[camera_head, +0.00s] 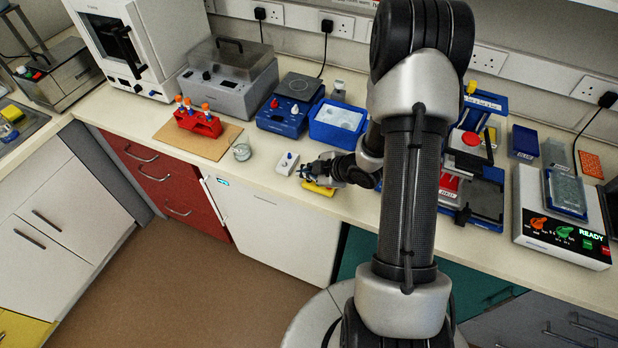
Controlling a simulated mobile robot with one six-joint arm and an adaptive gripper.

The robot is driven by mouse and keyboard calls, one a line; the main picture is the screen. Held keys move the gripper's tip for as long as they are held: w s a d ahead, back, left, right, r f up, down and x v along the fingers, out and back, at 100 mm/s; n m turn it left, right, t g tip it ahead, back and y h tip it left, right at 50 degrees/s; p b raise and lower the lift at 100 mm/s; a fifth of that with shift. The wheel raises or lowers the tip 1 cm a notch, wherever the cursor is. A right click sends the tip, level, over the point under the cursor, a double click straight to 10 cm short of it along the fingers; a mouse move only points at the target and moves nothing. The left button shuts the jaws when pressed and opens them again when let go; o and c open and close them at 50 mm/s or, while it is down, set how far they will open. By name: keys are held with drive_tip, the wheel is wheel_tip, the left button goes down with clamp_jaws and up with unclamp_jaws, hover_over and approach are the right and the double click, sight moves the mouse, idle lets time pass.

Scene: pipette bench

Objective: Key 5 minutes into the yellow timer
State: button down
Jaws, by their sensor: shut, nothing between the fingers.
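The yellow timer (318,188) lies on the bench near its front edge, left of my arm. My gripper (306,175) is directly over it, with its fingers shut and empty. The gripper and wrist cover most of the timer, so only a yellow strip along its front shows. Its keys and display are hidden. I cannot tell whether the fingertips touch it.
A glass beaker (242,152) and a red tube rack (198,122) are further left. A blue tray (338,124) is behind. The bench's front edge is close.

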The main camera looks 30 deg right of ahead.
wheel_tip(320, 180, up, 6)
drive_tip(key=p, duration=0.5)
idle(1.9)
